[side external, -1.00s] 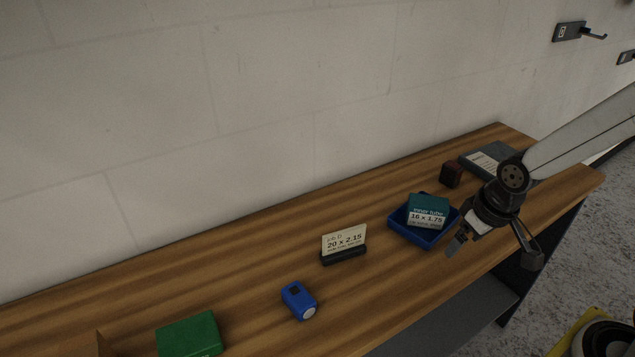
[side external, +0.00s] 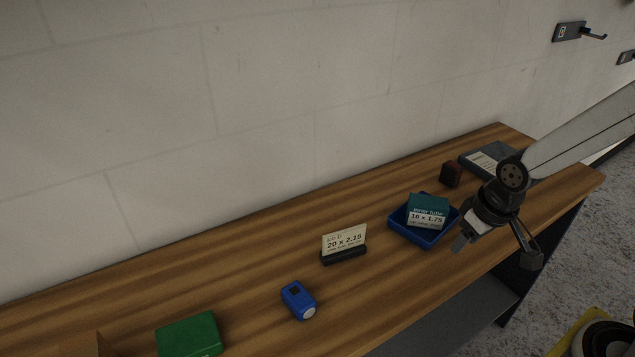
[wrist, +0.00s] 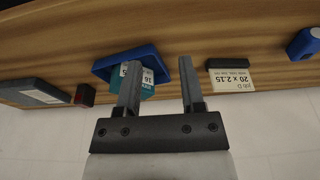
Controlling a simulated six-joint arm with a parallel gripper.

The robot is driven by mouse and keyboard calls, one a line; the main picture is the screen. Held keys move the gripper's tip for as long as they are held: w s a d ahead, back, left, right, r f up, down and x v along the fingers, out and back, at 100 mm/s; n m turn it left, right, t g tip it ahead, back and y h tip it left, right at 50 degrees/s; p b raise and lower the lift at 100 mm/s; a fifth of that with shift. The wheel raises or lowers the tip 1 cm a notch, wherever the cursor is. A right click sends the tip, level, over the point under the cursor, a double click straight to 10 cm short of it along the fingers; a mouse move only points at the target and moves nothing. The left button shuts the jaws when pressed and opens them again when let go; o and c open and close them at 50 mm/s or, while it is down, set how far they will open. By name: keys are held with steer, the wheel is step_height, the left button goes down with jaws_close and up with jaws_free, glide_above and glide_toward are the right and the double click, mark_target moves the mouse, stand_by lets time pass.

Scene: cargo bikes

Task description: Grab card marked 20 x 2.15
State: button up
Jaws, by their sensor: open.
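The cream card marked 20 x 2.15 (side external: 345,239) stands upright in a black holder (side external: 344,256) on the wooden bench, near the middle of the side view. In the wrist view the card (wrist: 232,80) appears upside down, to the right of my fingers, with its holder (wrist: 229,63) above it. My gripper (side external: 462,242) is over the bench's front part, to the right of the card and beside the blue tray. Its two fingers are apart in the wrist view (wrist: 158,88), with nothing held between them.
A blue tray (side external: 397,229) holds a teal box marked 16 x 1.75 (side external: 428,213), close to my gripper. A blue device (side external: 298,300) lies in front of the card. A green box (side external: 189,336) is at left.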

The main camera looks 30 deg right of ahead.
steer(key=w+f+m+g+y, duration=0.1)
steer(key=w+m+y, duration=0.1)
steer(key=m, duration=0.2)
steer(key=w+a+f+m+g+y, duration=0.1)
steer(key=w+m+y, duration=0.2)
steer(key=m, duration=0.1)
steer(key=w+a+f+m+g+y, duration=0.1)
steer(key=w+m+y, duration=0.1)
steer(key=m, duration=0.3)
steer(key=shift+w+a+f+g+y, duration=0.15)
steer(key=shift+f+g+y, duration=0.15)
steer(key=w+m+t+y, duration=0.1)
steer(key=w+m, duration=0.1)
steer(key=w+m+y, duration=0.2)
steer(key=w, duration=0.1)
steer(key=w+m+t+y, duration=0.1)
steer(key=w+m+y, duration=0.1)
steer(key=shift+w+d+r+t, duration=0.15)
steer(key=shift+d+t, duration=0.15)
steer(key=shift+d, duration=0.05)
steer(key=shift+w+d+r+m+t+y, duration=0.1)
steer(key=shift+w+d+m+t+y, duration=0.15)
steer(key=shift+w+m+y, duration=0.2)
steer(key=shift+a, duration=0.1)
glide_toward(344, 244)
steer(key=shift+w+a, duration=0.25)
steer(key=shift+a, duration=0.95)
